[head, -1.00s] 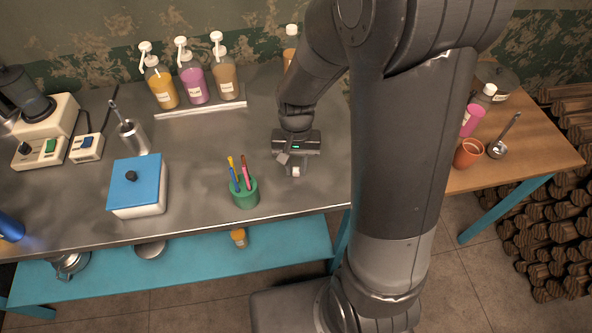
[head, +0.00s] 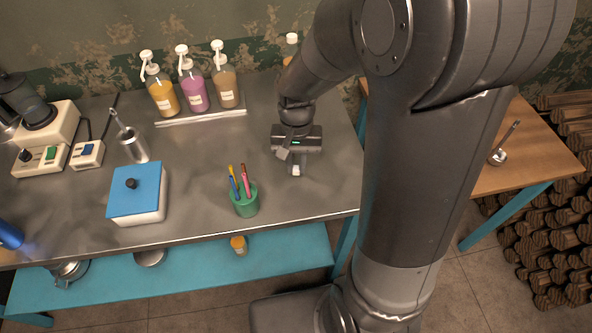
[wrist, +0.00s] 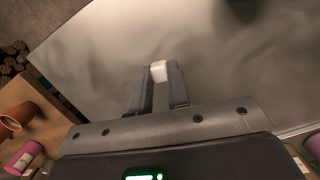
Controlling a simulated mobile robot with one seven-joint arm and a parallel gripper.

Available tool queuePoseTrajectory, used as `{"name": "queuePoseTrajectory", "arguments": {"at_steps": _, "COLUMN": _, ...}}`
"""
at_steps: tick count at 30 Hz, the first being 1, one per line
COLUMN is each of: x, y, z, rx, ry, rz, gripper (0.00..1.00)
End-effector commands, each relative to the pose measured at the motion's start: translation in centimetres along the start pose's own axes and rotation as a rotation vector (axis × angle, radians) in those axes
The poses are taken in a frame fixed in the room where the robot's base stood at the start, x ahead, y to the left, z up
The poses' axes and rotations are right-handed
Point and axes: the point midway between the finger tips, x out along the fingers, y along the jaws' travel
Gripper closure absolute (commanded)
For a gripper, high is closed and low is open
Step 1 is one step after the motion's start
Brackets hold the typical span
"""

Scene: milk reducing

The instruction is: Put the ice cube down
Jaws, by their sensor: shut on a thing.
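The ice cube (wrist: 159,71) is a small whitish block held between the fingertips of my gripper (wrist: 160,77) in the wrist view. In the head view my gripper (head: 296,170) is low over the right part of the metal table (head: 300,205), and the pale cube (head: 297,169) shows at its tips. My gripper is shut on the cube. I cannot tell whether the cube touches the tabletop.
A green cup with pens (head: 244,199) stands left of my gripper. A white box with a blue lid (head: 136,192) is farther left. Several pump bottles (head: 194,80) stand at the back. The tabletop around my gripper is clear. A wooden table (head: 510,170) is to the right.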

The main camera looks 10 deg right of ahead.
Motion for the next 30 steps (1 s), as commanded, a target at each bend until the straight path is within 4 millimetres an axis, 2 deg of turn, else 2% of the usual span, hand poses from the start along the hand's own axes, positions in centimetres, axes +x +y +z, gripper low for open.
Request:
{"name": "queuePoseTrajectory", "arguments": {"at_steps": 1, "x": -0.7, "y": 1.3, "z": 0.2, "rx": 0.006, "ry": 0.004, "rz": -0.001, "gripper": 1.00}}
{"name": "queuePoseTrajectory", "arguments": {"at_steps": 9, "x": -4.1, "y": 7.3, "z": 1.9, "rx": 0.007, "ry": 0.003, "rz": -0.002, "gripper": 1.00}}
{"name": "queuePoseTrajectory", "arguments": {"at_steps": 15, "x": -5.8, "y": 10.3, "z": 2.7, "rx": 0.005, "ry": 0.002, "rz": -0.001, "gripper": 1.00}}
{"name": "queuePoseTrajectory", "arguments": {"at_steps": 20, "x": -6.3, "y": 11.3, "z": 3.0, "rx": 0.001, "ry": 0.001, "rz": 0.000, "gripper": 1.00}}
{"name": "queuePoseTrajectory", "arguments": {"at_steps": 26, "x": -6.8, "y": 11.5, "z": 3.0, "rx": 0.000, "ry": 0.002, "rz": 0.000, "gripper": 1.00}}
{"name": "queuePoseTrajectory", "arguments": {"at_steps": 30, "x": -8.5, "y": 11.5, "z": 3.3, "rx": 0.000, "ry": 0.004, "rz": 0.000, "gripper": 1.00}}
